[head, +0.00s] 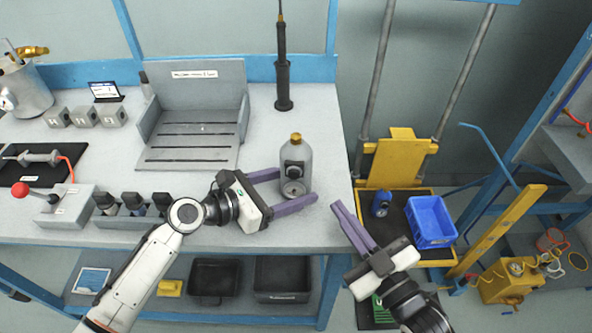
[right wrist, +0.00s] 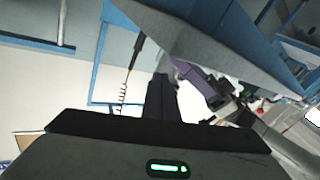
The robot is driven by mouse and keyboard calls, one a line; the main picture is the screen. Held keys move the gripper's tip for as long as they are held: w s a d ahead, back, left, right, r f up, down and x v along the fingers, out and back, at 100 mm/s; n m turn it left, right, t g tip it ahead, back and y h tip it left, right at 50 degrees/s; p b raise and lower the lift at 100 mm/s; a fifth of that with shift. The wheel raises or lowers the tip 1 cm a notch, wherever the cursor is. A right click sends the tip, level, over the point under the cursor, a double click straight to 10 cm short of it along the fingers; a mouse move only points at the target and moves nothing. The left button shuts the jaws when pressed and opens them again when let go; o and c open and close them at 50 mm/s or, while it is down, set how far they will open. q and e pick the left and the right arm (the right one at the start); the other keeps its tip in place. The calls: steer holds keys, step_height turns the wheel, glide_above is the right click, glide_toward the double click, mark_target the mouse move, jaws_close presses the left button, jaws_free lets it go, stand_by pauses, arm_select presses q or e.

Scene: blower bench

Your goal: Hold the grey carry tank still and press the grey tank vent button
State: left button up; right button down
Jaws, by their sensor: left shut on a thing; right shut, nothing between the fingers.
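The grey carry tank (head: 302,157) stands upright near the right end of the bench, with a brass cap on top and a round gauge low on its front. A dark round part sits above the gauge; I cannot tell whether it is the vent button. My left gripper (head: 297,184) is shut on the tank, with one purple finger on each side. My right gripper (head: 338,206) is shut and empty, off the bench's right edge, below and right of the tank. Its closed fingers (right wrist: 161,88) show in the right wrist view, where I cannot make out the tank clearly.
A grey slotted stand (head: 190,150) and a black upright tool (head: 282,75) stand behind on the bench (head: 250,225). Right of it stands a yellow trolley (head: 400,160) with a blue bin (head: 430,222) and a small blue canister (head: 381,203).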

mark_target(294, 174)
steer(key=s+a+r+n+y, duration=0.45)
steer(key=s+a, duration=0.25)
steer(key=a, duration=0.3)
steer(key=w+d, duration=0.1)
steer(key=w, duration=0.7)
steer(key=shift+w+r, duration=0.2)
steer(key=shift+r, duration=0.05)
steer(key=shift+w+d, duration=0.1)
steer(key=shift+d, duration=0.05)
stand_by(1.2)
steer(key=shift+w, duration=0.35)
steer(key=shift+s, duration=0.45)
